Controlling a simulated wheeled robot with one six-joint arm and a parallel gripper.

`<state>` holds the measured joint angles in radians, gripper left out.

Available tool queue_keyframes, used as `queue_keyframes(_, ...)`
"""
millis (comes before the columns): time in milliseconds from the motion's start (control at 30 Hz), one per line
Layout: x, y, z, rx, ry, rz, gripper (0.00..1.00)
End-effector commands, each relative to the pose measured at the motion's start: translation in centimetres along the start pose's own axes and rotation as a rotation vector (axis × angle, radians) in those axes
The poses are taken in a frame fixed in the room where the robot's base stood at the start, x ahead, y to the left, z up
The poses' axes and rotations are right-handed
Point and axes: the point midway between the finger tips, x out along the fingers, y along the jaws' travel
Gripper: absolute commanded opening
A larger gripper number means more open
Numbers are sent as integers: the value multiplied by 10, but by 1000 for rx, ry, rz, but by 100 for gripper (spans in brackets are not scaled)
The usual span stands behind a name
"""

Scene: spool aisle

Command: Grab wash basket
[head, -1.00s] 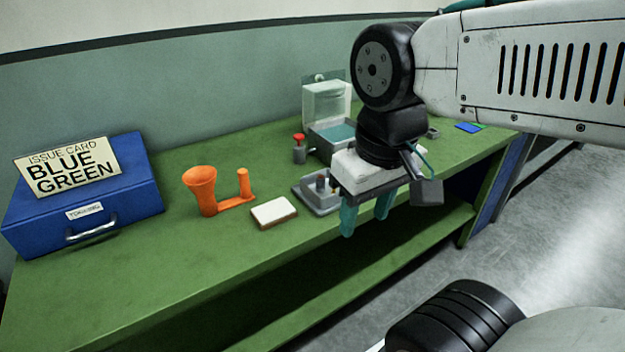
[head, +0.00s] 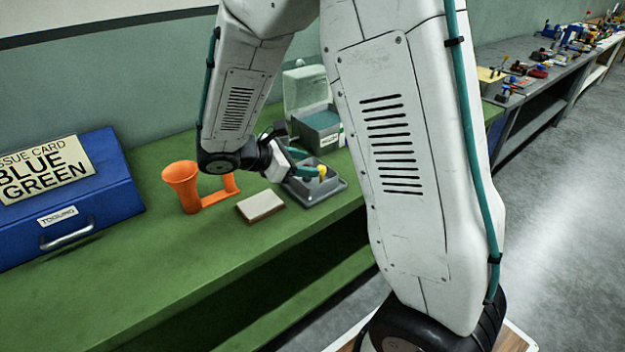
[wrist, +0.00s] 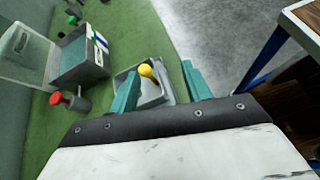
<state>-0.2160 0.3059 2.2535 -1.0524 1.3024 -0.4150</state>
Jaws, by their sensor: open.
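No thing in view is plainly marked as the wash basket. A shallow grey tray (head: 330,187) stands on the green bench, with a yellow knob (head: 321,171) over it. In the wrist view, the yellow knob (wrist: 146,70) shows between my fingers, with the grey tray (wrist: 158,98) around it. I cannot tell what is under the knob. My gripper (head: 306,172) is open, with its teal fingers at the knob over the tray. In the wrist view my gripper (wrist: 159,68) has nothing clamped. Behind the tray stands a grey box (head: 318,130) with its clear lid (head: 305,88) raised.
A white-topped block (head: 260,206), an orange funnel stand (head: 182,187) and a blue case (head: 85,200) stand left of the tray. A red-knobbed piece (wrist: 57,98) stands near the grey box in the wrist view. The bench front (head: 150,300) is clear.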

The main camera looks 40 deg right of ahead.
Motion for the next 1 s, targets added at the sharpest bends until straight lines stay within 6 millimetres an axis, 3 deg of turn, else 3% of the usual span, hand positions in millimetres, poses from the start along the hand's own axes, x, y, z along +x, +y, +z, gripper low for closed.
queue_keyframes(100, 4, 18, -28, -128, -61, 67, 49)
queue_keyframes(300, 11, 31, -45, -212, -103, 114, 49)
queue_keyframes(800, 74, 38, -35, -214, -105, 113, 49)
queue_keyframes(1000, 85, 39, -34, -214, -104, 115, 49)
